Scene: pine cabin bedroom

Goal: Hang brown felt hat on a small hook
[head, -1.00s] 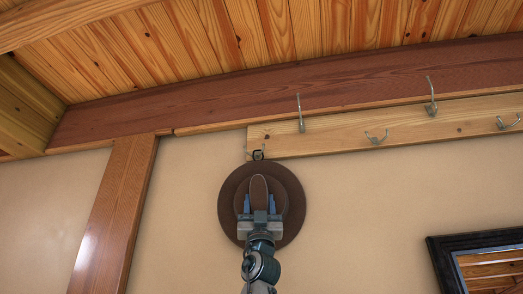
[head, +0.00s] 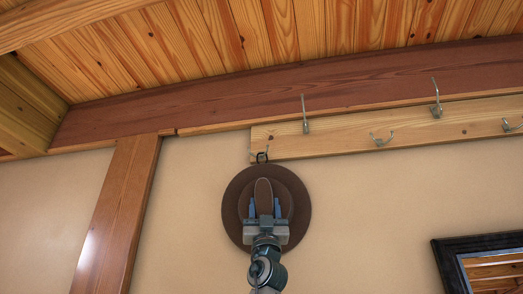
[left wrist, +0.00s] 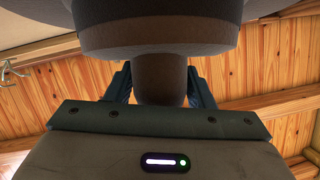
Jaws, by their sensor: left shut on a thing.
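The brown felt hat (head: 296,195) is held up flat against or just in front of the tan wall, with its round brim facing me. A small dark loop (head: 262,157) sticks up from its top edge. The loop is at the small hook (head: 267,148) at the rail's left end; I cannot tell whether it is around the hook or only in front of it. My left gripper (head: 264,206) is shut on the hat's middle part, a finger on each side. In the left wrist view the hat (left wrist: 160,38) fills the top. My right gripper is not in view.
The pale wooden rail (head: 345,142) carries several more metal hooks, including a tall one (head: 305,115) just right of the hat. A dark-framed mirror (head: 446,262) hangs at the lower right. A wooden post (head: 115,215) stands left. The wall between post and hat is bare.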

